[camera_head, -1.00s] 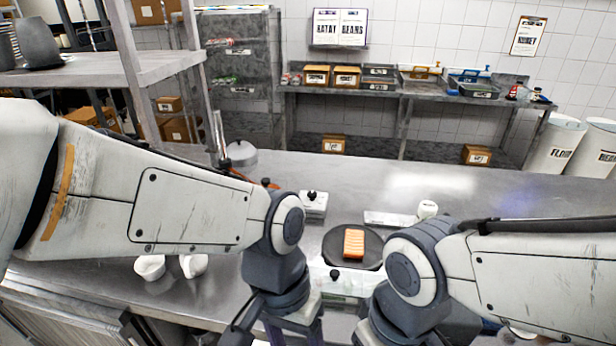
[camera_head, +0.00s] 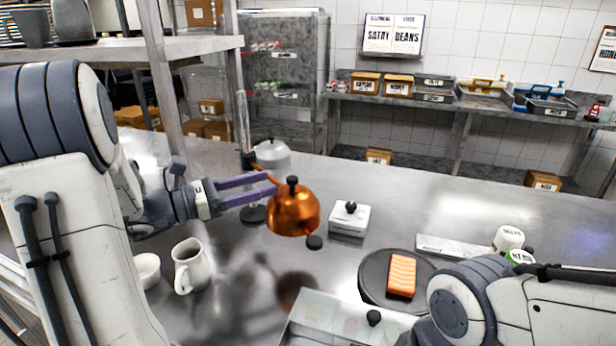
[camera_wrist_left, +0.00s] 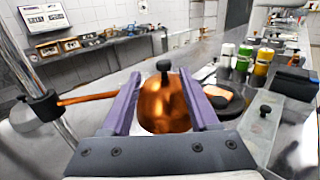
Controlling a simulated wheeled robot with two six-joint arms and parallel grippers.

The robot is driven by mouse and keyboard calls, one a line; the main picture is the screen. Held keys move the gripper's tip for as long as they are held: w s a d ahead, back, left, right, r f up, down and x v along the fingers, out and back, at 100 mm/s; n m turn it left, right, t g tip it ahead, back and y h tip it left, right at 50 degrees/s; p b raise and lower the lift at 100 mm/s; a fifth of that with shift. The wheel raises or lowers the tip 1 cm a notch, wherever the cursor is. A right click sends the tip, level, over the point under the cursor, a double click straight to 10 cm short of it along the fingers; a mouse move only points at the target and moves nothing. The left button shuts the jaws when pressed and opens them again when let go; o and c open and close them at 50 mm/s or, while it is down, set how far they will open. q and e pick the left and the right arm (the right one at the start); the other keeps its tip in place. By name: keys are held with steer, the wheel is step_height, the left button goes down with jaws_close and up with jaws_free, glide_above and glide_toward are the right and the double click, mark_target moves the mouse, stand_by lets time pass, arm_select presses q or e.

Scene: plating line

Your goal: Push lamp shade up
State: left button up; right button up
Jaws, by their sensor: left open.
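The copper lamp shade (camera_head: 293,212) hangs over the steel counter, with a black knob on top and a small black knob at its lower right rim. A copper arm joins it to a black clamp on an upright metal pole (camera_head: 242,125). My left gripper (camera_head: 272,182) is open, its purple fingers reaching to the shade's upper left side. In the left wrist view the shade (camera_wrist_left: 163,105) shows between and beyond the two fingers (camera_wrist_left: 160,78). I cannot tell whether they touch it. My right arm shows at lower right, but its gripper is out of view.
Below are a black round plate (camera_head: 373,285) with an orange fillet (camera_head: 402,275), a white box (camera_head: 349,218), a white pitcher (camera_head: 190,265) and a white cup (camera_head: 147,270). A shelf post (camera_head: 152,60) stands near my left arm. The counter behind the shade is mostly clear.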

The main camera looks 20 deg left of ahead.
mark_target(305, 188)
arm_select(q)
steer(key=x, duration=0.3)
steer(key=p+x, duration=0.1)
steer(key=x, duration=0.6)
steer(key=shift+s+d, duration=0.2)
steer(key=shift+d, duration=0.15)
jaws_close()
steer(key=shift+a, duration=0.1)
stand_by(0.7)
